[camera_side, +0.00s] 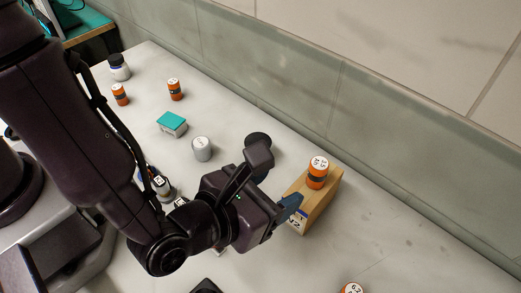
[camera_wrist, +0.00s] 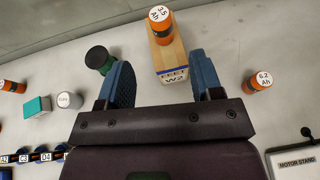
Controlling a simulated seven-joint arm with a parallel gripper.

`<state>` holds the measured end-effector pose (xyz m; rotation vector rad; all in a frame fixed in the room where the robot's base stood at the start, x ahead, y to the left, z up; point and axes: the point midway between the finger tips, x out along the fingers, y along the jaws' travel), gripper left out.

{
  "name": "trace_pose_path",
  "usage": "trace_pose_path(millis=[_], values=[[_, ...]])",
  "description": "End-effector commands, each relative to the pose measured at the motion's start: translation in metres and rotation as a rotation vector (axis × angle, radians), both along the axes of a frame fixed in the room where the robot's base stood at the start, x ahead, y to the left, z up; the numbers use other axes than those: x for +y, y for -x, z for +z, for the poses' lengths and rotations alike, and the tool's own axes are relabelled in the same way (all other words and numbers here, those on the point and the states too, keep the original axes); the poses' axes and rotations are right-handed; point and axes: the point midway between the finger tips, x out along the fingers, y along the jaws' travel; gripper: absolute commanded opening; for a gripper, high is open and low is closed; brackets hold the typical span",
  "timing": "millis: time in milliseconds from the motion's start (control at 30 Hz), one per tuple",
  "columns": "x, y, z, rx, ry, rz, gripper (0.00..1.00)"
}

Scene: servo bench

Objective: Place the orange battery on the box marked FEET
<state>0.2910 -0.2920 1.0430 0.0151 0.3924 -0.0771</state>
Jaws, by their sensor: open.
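An orange battery (camera_side: 318,172) with a dark band stands upright on top of the wooden box (camera_side: 322,208). In the wrist view the battery (camera_wrist: 161,28) reads 3.5 Ah, and the box (camera_wrist: 172,62) carries a label reading FEET and W2. My gripper (camera_wrist: 163,82) is open with its two blue fingers apart and nothing between them. It is in front of the box's labelled end; the battery is beyond the fingertips, apart from them. In the side view my gripper (camera_side: 292,206) is partly hidden by my wrist.
Another orange battery (camera_wrist: 258,82), marked 6.2 Ah, stands right of the box. A dark-topped green item (camera_wrist: 100,60), a grey cylinder (camera_side: 202,149), a teal box (camera_side: 172,124) and more orange batteries (camera_side: 175,89) stand to the left. A motor stand (camera_wrist: 295,160) is at lower right.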

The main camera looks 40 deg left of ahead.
Motion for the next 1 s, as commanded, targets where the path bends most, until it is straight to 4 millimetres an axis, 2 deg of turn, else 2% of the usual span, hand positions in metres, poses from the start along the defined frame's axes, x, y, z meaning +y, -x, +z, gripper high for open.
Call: trace_pose_path(millis=[167, 267, 367, 467, 533, 600, 700, 733, 833, 900, 1000], values=[[0.0, 0.001, 0.001, -0.001, 0.0, 0.001, 0.6], [0.009, -0.006, 0.008, -0.001, 0.022, 0.05, 0.6], [0.042, -0.024, 0.033, -0.003, 0.104, 0.227, 0.6], [0.104, -0.04, 0.069, 0.0, 0.263, 0.533, 0.6], [0.154, -0.04, 0.093, 0.002, 0.413, 0.787, 0.6], [0.199, -0.03, 0.112, 0.006, 0.584, 1.032, 0.6], [0.25, -0.005, 0.131, 0.008, 0.856, 1.359, 0.6], [0.261, 0.004, 0.136, 0.008, 0.946, 1.449, 0.6], [0.288, 0.035, 0.149, 0.01, 1.267, 1.723, 0.6], [0.297, 0.054, 0.157, 0.014, 1.509, 1.879, 0.6], [0.3, 0.075, 0.169, 0.027, 1.837, 2.03, 0.6]])
